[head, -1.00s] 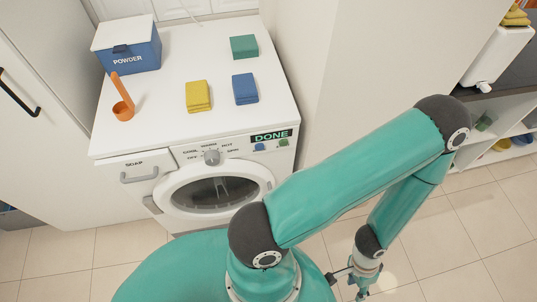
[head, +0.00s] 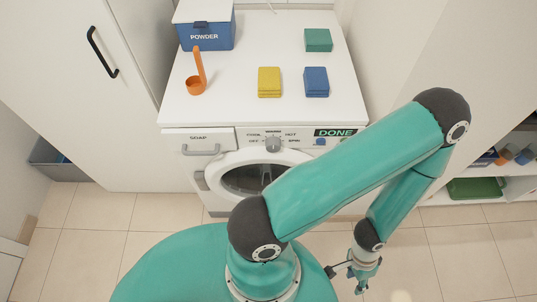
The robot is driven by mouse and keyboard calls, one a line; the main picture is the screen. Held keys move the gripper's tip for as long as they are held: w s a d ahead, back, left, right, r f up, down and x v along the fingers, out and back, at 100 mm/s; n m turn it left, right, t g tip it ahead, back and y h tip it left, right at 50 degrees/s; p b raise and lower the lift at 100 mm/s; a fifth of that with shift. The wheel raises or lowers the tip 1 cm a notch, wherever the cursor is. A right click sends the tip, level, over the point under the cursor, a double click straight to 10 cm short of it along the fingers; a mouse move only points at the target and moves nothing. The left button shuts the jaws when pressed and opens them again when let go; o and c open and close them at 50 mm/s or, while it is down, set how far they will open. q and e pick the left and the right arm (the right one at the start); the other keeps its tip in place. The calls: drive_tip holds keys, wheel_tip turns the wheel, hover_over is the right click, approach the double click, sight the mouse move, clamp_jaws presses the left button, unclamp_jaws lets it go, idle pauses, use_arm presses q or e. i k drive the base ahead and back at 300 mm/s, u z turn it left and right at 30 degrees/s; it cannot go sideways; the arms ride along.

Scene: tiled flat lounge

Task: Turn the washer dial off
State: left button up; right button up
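The washer (head: 180,112) stands ahead of me with its round door (head: 216,178) facing me. Its grey dial (head: 273,144) sits mid-panel, ringed by small labels including OFF, WARM, HOT and SPIN. Its ridge seems to point up toward WARM, but it is too small to be sure. The display (head: 335,132) reads DONE.
On the washer top are a blue powder box (head: 205,37), an orange scoop (head: 196,86), and yellow (head: 269,82), blue (head: 316,82) and green (head: 318,40) folded cloths. A soap drawer (head: 199,140) is left of the dial. A tall cabinet (head: 65,100) stands left; open shelving (head: 490,199) is at right.

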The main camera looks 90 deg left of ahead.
sight(273, 144)
drive_tip(key=u, duration=0.05)
drive_tip(key=k, duration=2.7)
drive_tip(key=u, duration=1)
drive_tip(key=i, duration=1)
drive_tip(key=u, duration=0.05)
